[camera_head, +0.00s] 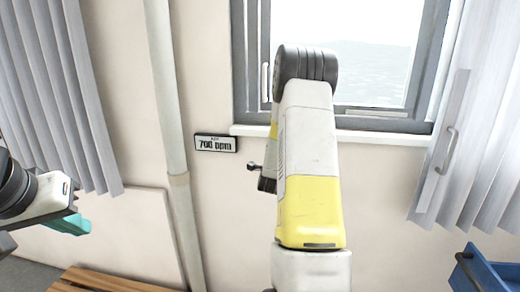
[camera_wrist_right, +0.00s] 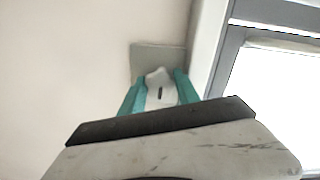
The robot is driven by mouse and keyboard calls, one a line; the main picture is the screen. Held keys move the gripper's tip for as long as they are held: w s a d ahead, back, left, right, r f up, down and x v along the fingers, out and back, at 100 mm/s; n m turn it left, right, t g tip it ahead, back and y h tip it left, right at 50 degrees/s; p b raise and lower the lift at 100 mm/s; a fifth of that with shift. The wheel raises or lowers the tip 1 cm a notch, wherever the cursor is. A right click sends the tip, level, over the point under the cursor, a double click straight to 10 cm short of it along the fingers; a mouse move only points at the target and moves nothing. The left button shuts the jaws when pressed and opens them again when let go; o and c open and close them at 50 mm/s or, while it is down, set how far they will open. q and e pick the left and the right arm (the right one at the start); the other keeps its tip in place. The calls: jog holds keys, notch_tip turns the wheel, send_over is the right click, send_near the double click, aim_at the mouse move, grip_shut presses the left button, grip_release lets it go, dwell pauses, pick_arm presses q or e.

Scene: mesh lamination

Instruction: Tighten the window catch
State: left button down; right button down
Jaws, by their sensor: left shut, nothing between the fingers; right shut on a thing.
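In the right wrist view, a pale lobed knob (camera_wrist_right: 157,75) with a dark slot stands in front of a grey plate (camera_wrist_right: 143,55) on the wall, beside the window frame. It looks like the window catch. My right gripper (camera_wrist_right: 161,82) has its teal fingers on either side of the knob and is shut on it. In the head view my right arm hides this gripper and the knob. My left gripper (camera_head: 70,225) is at the far left of the head view, shut and empty, well away from the window (camera_head: 375,65).
A pale vertical handle (camera_head: 265,82) is on the window's left frame. A sign reading 700 ppm (camera_head: 216,143) hangs below left of it. A pipe (camera_head: 168,100) runs down the wall. Curtains (camera_head: 60,90) flank the window. A blue bin (camera_head: 490,272) and wooden slats (camera_head: 95,282) are low down.

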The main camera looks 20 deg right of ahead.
jog(key=shift+f, duration=0.1)
jog(key=c, duration=0.9)
grip_release()
jog(key=shift+r, duration=0.25)
